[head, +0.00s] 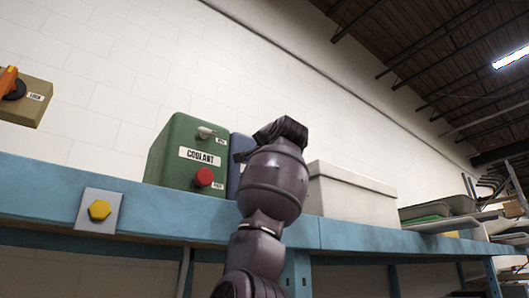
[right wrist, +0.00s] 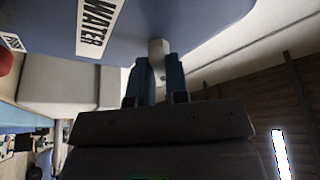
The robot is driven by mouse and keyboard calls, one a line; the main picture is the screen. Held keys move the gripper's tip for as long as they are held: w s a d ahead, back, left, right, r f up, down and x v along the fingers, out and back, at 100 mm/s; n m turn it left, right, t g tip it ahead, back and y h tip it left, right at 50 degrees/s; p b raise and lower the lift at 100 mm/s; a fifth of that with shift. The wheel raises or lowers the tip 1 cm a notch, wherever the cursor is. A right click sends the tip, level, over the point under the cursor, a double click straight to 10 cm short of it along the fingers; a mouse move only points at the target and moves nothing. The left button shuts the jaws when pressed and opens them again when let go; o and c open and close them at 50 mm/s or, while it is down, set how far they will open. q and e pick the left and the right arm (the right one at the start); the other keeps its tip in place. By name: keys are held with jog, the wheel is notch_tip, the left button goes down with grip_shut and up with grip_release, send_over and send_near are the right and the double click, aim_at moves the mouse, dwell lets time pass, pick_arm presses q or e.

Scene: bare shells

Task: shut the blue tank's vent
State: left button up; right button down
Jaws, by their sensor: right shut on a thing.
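The blue tank (head: 235,148) stands on the shelf, mostly hidden behind my right arm in the head view. In the right wrist view the blue tank (right wrist: 205,22) fills the top and bears a WATER label (right wrist: 98,24). A small pale vent lever (right wrist: 159,47) sticks out from its face. My right gripper (right wrist: 158,70) is shut on this lever, its two blue fingers on either side. The lever's own label is not visible. In the head view my right gripper's fingers are hidden behind the wrist. My left gripper is not in view.
A green COOLANT tank (head: 165,160) with its own pale lever (head: 206,132) and red knob (head: 204,177) stands close left. A white box (head: 350,195) stands right. A tan box with an orange handle (head: 10,82) and a yellow hexagonal button (head: 99,210) are farther left.

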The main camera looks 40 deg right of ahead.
jog(key=shift+s+d+r+n+t+y, duration=0.1)
jog(key=shift+n+t+y, duration=0.65)
jog(key=shift+n, duration=1.5)
jog(key=shift+s+d+n+t+y, duration=0.1)
jog(key=shift+n+t+y, duration=0.15)
jog(key=shift+n+y, duration=1.45)
jog(key=shift+d+r+n+t+y, duration=0.1)
jog(key=shift+n+t+y, duration=0.4)
jog(key=shift+n, duration=2.25)
jog(key=c, duration=1.3)
grip_release()
jog(key=shift+w+f, duration=0.1)
jog(key=shift+c, duration=0.2)
jog(key=shift+o, duration=1.1)
jog(key=shift+w+f, duration=0.1)
jog(key=shift+w, duration=0.1)
